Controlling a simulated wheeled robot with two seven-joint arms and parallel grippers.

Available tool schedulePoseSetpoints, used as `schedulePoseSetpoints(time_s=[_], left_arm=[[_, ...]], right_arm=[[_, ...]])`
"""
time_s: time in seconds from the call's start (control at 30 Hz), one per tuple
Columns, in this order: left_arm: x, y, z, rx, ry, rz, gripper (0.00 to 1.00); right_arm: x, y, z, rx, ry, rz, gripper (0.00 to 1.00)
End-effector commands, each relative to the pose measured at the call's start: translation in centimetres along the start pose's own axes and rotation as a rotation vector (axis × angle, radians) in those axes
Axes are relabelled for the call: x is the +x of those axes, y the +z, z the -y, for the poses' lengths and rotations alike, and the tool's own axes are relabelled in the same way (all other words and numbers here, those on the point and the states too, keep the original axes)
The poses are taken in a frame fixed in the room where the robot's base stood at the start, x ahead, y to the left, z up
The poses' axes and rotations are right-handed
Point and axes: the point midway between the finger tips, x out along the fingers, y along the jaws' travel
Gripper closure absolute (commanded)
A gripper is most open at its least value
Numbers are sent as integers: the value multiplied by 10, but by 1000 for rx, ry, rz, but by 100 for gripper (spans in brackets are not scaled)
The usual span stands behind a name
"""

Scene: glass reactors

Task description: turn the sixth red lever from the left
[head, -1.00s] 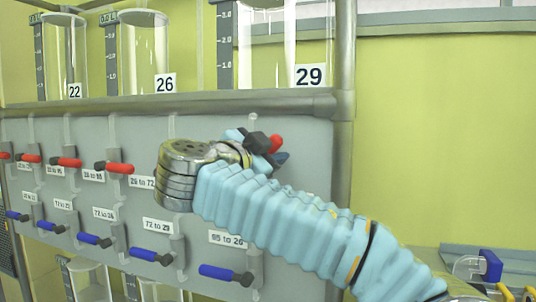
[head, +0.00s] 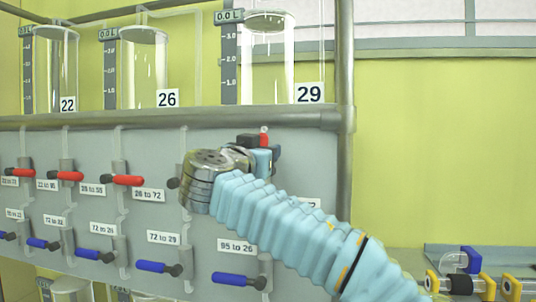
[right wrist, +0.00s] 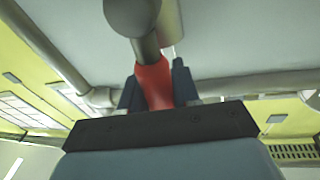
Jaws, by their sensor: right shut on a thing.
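My right gripper (head: 264,151) is shut on a red lever (head: 263,130) at the right end of the upper lever row. In the head view only its red tip shows above the jaws, so it stands roughly upright. In the right wrist view the red handle (right wrist: 155,82) sits between the two dark fingers of the right gripper (right wrist: 156,84), with a grey rounded knob (right wrist: 132,15) beyond. Other red levers (head: 128,180) to the left lie about level. Part of the row is hidden behind my right wrist. My left gripper is not in view.
Blue levers (head: 150,267) line the lower row of the grey panel (head: 90,145). Glass cylinders (head: 145,70) stand above, behind a grey horizontal pipe (head: 200,119). A vertical post (head: 345,180) bounds the panel on the right. Yellow and blue parts (head: 460,284) lie at lower right.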

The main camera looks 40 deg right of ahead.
Motion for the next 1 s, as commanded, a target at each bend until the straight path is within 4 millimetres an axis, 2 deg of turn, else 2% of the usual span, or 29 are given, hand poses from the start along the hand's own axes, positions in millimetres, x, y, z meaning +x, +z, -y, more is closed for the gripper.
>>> schedulePoseSetpoints(time_s=[0.6,0.63,0.73,0.77,1.0], left_arm=[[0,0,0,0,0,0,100],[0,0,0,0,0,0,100],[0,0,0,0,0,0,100],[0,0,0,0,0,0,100],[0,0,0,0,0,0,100]], right_arm=[[-1,2,5,-49,-8,-4,100],[-1,2,5,-49,-8,-4,66],[-1,2,4,-48,-8,-4,51],[-1,2,4,-48,-8,-5,48],[-1,1,4,-47,-7,-6,48]])
